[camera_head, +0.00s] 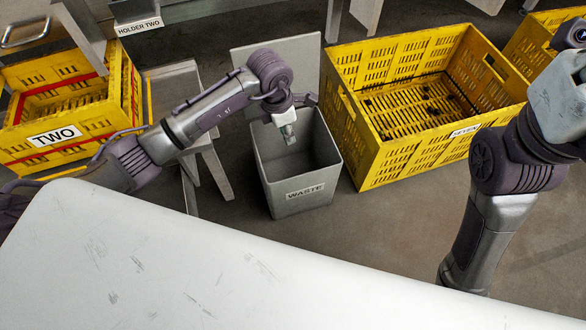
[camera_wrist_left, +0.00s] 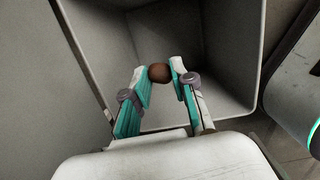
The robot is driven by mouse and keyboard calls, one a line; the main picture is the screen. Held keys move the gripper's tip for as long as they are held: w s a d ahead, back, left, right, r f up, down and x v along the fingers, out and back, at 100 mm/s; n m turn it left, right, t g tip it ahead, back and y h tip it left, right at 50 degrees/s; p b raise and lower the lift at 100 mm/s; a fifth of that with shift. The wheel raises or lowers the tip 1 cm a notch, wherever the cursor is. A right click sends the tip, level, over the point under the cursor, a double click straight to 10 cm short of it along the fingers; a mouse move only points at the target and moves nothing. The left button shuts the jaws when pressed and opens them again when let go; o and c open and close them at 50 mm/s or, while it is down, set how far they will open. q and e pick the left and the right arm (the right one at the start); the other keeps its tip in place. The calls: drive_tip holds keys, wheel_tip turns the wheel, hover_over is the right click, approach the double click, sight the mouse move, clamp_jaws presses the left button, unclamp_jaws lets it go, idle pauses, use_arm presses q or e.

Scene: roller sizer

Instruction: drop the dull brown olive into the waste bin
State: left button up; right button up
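The brown olive (camera_wrist_left: 159,72) shows in the left wrist view between the two fingertips of my left gripper (camera_wrist_left: 162,75), touching both. The waste bin (camera_wrist_left: 225,108) lies behind and below it in that view. In the head view my left gripper (camera_head: 288,132) points down over the open top of the grey waste bin (camera_head: 300,192), which has a WASTE label. The olive is too small to make out in the head view. The fingers of my right gripper do not show; only the right arm is seen at the right.
A large yellow crate (camera_head: 372,162) stands right of the bin, and another yellow crate (camera_head: 540,42) is beyond it. A yellow crate marked TWO (camera_head: 90,140) is at the left. A white surface (camera_head: 200,265) fills the front.

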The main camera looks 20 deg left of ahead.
use_arm(q)
drive_tip(key=o, duration=0.5)
drive_tip(key=r, duration=0.4)
drive_tip(key=a+r, duration=0.1)
drive_tip(key=r, duration=0.3)
drive_tip(key=s+r, duration=0.1)
drive_tip(key=r, duration=0.3)
drive_tip(key=shift+a, duration=0.2)
drive_tip(key=shift+f, duration=0.1)
